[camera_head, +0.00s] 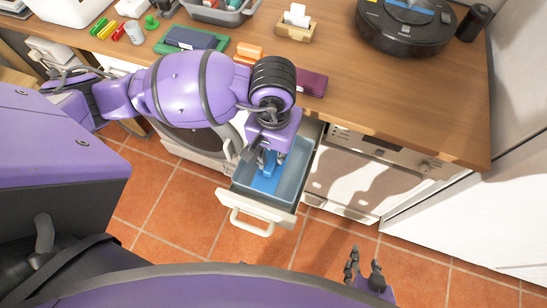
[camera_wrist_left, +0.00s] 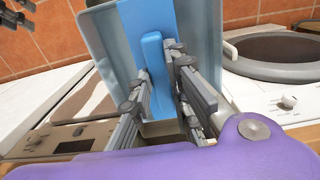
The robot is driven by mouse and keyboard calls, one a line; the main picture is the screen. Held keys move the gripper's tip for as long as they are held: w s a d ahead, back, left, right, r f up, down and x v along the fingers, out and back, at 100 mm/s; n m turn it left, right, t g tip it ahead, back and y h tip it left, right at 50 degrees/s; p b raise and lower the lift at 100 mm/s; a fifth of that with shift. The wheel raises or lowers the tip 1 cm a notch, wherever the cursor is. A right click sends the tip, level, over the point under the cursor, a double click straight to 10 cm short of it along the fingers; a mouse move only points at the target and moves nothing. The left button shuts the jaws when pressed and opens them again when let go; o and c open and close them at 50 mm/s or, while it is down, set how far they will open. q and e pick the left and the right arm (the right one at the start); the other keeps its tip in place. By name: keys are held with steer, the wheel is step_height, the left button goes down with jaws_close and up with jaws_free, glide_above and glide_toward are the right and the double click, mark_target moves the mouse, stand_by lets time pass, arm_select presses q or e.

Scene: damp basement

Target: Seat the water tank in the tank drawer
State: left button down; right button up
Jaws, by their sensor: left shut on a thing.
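The tank drawer (camera_head: 250,199) is pulled out below the worktop, with a pale front, a white handle and a grey-blue inside. The blue water tank (camera_head: 265,185) is within the drawer's walls; its raised blue grip (camera_wrist_left: 153,72) shows in the left wrist view. My left gripper (camera_head: 266,160) points down into the drawer and is shut on the tank's grip. I cannot tell whether the tank rests on the drawer's bottom; my gripper and arm hide part of it. My right gripper (camera_head: 364,270) is open and empty above the floor, right of the drawer.
The wooden worktop (camera_head: 400,110) overhangs the drawer's back and holds a robot vacuum (camera_head: 405,22), a card holder (camera_head: 295,24) and several small items. An appliance panel (camera_head: 375,150) is right of the drawer; a round-doored machine (camera_wrist_left: 275,52) is on the other side. Tiled floor (camera_head: 185,210) is clear.

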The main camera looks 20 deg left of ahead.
arm_select(q)
step_height(320, 180, down, 4)
steer(key=shift+r, duration=0.2)
steer(key=shift+f, duration=0.1)
steer(key=c, duration=2.1)
jaws_free()
steer(key=shift+f, duration=0.1)
steer(key=o, duration=0.4)
steer(key=shift+o, duration=0.2)
arm_select(e)
steer(key=shift+s+d+f, duration=0.25)
steer(key=shift+s+d, duration=0.05)
steer(key=shift+s, duration=0.1)
steer(key=shift+w, duration=0.1)
arm_select(q)
steer(key=shift+r, duration=0.35)
step_height(320, 180, up, 12)
steer(key=shift+f, duration=0.1)
arm_select(e)
steer(key=shift+r, duration=0.15)
